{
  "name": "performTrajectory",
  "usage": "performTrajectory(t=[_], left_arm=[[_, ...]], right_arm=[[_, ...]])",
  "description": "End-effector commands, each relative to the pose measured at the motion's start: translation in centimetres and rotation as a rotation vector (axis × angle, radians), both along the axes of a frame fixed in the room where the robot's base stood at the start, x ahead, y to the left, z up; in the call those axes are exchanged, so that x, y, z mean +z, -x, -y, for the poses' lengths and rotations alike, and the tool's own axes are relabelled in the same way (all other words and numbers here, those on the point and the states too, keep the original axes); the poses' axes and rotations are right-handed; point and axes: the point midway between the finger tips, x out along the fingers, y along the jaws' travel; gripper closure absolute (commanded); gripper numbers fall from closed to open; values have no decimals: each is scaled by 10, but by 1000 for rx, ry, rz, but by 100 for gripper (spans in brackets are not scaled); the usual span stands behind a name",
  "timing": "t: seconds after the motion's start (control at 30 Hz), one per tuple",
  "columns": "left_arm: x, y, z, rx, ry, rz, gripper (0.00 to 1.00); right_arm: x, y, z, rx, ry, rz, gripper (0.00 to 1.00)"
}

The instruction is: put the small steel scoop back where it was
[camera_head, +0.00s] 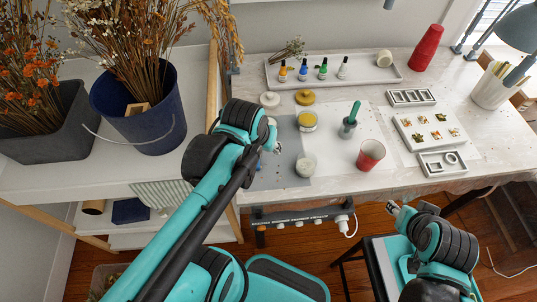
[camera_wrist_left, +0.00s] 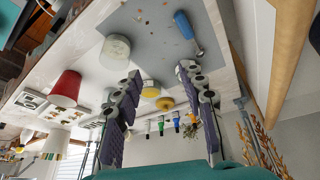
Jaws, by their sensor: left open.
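A shelf with a blue bucket (camera_head: 150,118) stands left.

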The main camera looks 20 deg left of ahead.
Motion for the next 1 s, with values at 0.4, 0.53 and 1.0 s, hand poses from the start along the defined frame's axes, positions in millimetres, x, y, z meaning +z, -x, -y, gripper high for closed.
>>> performTrajectory(t=[0.4, 0.53, 1.0], left_arm=[[0, 27, 25, -165, -63, 202, 60], [1, 26, 25, -165, -62, 201, 60], [-37, 26, 25, -162, -62, 199, 60]], right_arm=[[0, 0, 0, 0, 0, 0, 60], [0, 0, 0, 0, 0, 0, 60], [-38, 0, 0, 0, 0, 0, 60]])
